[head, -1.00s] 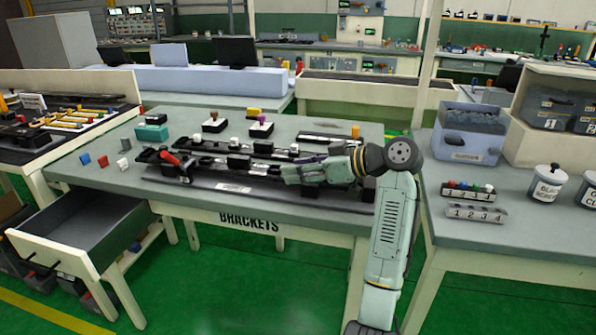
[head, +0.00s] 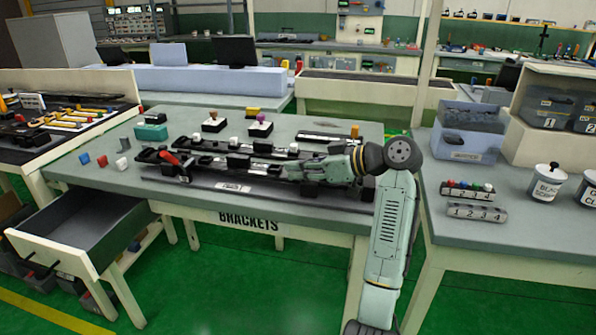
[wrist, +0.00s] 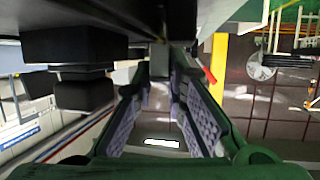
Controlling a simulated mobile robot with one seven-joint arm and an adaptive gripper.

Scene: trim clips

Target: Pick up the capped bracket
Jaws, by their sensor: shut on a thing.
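My gripper (head: 288,171) is low over the right part of the black rail fixture (head: 215,181) on the brackets bench. In the wrist view its two padded fingers (wrist: 160,85) converge on a small grey piece (wrist: 159,58) and are shut on it. This looks like the bracket, but most of it is hidden by the fingers and I cannot make out its cap. A dark stepped block (wrist: 85,70) is close on the left in the wrist view. Other black pieces with white caps (head: 235,141) sit along the rails to the left of my gripper.
A red-handled clamp (head: 168,157) is at the fixture's left end. Two blocks with a brown and a purple knob (head: 261,118) stand behind. A drawer (head: 85,235) hangs open at the bench's front left. A blue bin (head: 468,130) is on the right bench.

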